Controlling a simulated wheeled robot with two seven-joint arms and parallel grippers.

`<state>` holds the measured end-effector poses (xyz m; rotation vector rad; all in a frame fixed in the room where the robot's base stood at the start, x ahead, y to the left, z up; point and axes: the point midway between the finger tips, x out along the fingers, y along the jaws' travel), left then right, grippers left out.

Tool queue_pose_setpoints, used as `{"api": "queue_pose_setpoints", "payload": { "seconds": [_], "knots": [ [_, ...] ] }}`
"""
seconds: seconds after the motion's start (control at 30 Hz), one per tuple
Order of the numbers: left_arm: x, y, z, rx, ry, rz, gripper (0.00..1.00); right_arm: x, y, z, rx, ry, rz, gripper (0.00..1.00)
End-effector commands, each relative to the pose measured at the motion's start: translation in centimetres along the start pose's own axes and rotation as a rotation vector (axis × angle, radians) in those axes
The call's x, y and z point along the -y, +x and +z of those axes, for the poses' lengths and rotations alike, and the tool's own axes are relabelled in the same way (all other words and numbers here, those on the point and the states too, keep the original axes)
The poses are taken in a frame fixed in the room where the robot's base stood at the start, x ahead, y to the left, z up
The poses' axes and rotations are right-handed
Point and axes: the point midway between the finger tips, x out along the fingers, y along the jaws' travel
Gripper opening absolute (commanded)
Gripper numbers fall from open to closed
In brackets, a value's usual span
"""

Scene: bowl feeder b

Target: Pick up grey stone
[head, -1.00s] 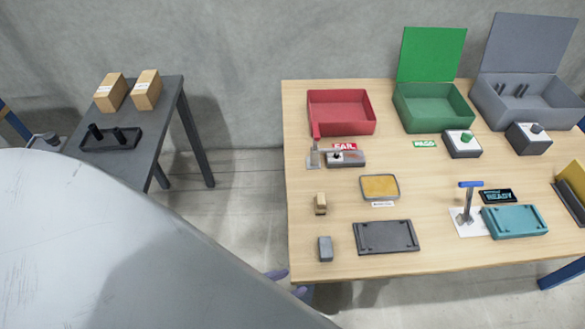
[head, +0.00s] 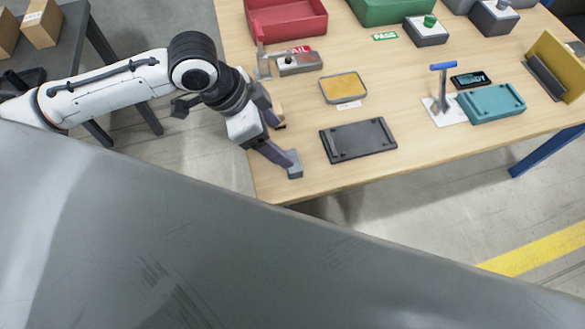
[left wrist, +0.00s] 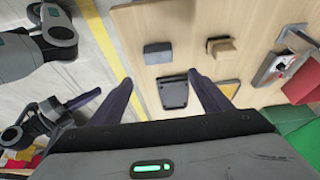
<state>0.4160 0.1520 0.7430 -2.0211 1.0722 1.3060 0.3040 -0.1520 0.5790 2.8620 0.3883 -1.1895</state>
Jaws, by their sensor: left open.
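The grey stone (head: 295,171) is a small grey block near the table's front left corner. In the left wrist view the stone (left wrist: 158,53) lies beyond my fingertips, roughly in line with the gap between them. My left gripper (head: 284,142) is open, with nothing between its fingers. In the head view one fingertip overlaps the stone; I cannot tell whether it touches. The left gripper's fingers also show in the left wrist view (left wrist: 160,80). What looks like part of my right gripper (left wrist: 78,101) shows at the left there; its opening is unclear.
A tan block (head: 279,112) sits close behind the stone, partly hidden by my gripper; it shows clearly in the left wrist view (left wrist: 223,48). A dark tray (head: 358,140) lies to the right. A yellow-topped tray (head: 344,87) and a red bin (head: 287,20) are farther back.

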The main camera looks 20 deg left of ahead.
Motion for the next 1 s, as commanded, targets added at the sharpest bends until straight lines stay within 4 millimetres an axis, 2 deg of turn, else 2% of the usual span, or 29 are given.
{"api": "queue_pose_setpoints", "payload": {
  "seconds": [0.17, 0.4, 0.63, 0.9, 1.0],
  "knots": [
    [0.4, 0.3, 1.0, 0.038, 0.007, -0.001, 0.72, 0.0, 0.4, 0.3, -0.003, 0.0, -0.001, 0.0],
    [0.3, 3.9, 1.1, 0.036, 0.006, 0.0, 0.72, 0.0, 0.9, 0.5, -0.01, 0.003, -0.003, 0.0],
    [0.2, 5.7, 1.2, 0.035, 0.007, -0.001, 0.72, 0.0, 1.1, 0.4, -0.017, 0.005, -0.004, 0.0],
    [-0.2, 9.5, 1.6, 0.035, 0.007, -0.002, 0.72, -0.1, 1.8, 1.2, -0.014, 0.007, -0.006, 0.0],
    [-0.2, 9.8, 1.6, 0.034, 0.008, -0.003, 0.72, -0.1, 1.7, 1.3, -0.012, 0.006, -0.006, 0.0]
  ]
}}
